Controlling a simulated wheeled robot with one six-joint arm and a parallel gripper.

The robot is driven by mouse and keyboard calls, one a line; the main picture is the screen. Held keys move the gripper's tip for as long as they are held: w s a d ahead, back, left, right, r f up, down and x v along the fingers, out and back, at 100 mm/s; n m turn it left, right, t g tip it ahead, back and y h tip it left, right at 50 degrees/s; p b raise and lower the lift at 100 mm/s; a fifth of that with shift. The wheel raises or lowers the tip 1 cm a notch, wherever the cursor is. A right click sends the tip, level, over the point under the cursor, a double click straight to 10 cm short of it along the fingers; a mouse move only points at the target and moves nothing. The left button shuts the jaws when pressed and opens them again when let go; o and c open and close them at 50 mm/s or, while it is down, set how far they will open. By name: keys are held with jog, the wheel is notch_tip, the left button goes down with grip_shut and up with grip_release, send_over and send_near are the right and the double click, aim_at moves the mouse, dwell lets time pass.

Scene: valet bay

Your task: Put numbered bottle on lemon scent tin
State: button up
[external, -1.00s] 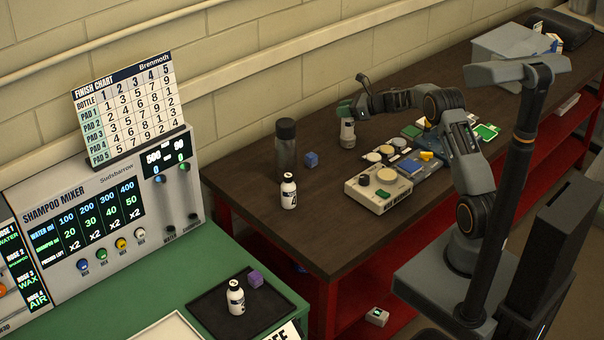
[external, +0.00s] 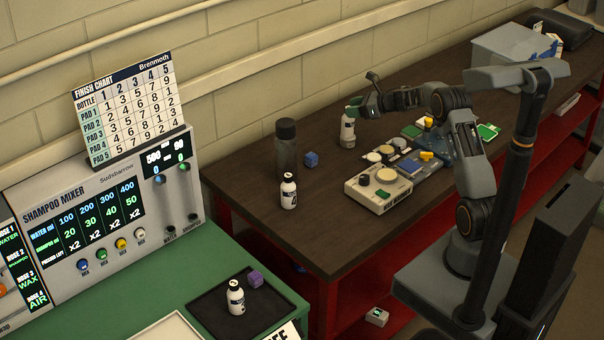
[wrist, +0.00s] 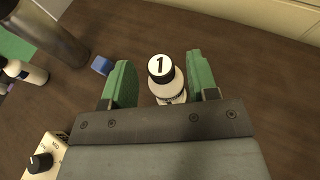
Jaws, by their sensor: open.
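Another similar bottle (external: 288,190) stands by the dark flask, and one more (external: 236,297) stands on the black tray. Several round, flat pale tins, including one (external: 374,157), lie behind the knobbed box; I cannot read which is lemon.
The dark flask (external: 286,148) and a blue cube (external: 311,159) stand left of my gripper. The knobbed beige box (external: 366,194) is at the bench's front edge. A purple cube (external: 255,278) is on the black tray (external: 208,312). The bench between cube and bottle is clear.

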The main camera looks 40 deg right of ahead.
jog(key=b+v, duration=0.2)
jog(key=v, duration=0.6)
jog(key=s+a+r+m+t+h, duration=0.1)
jog(key=a+r+m+h, duration=0.25)
jog(key=r+m, duration=0.4)
jog(key=s+a+r+m+t+h, duration=0.15)
jog(key=r+m+h, duration=0.35)
jog(key=m, duration=0.5)
jog(key=s+a+f+m+g, duration=0.3)
jog(key=s+a+m, duration=0.2)
jog(key=s+m, duration=0.3)
jog(key=s+a+f+m+g+y, duration=0.1)
jog(key=s+a+f+m+g, duration=0.2)
jog(key=s+a+m, duration=0.3)
jog(key=s+a+f+m+g, duration=0.2)
jog(key=s+a+m+g, duration=0.2)
jog(key=s+m, duration=0.6)
jog(key=s+a, duration=0.1)
jog(key=s, duration=0.4)
jog(key=shift+s+a+f, duration=0.2)
jog(key=shift+a+f, duration=0.05)
jog(key=shift+f, duration=0.15)
jog(key=shift+m+y, duration=0.25)
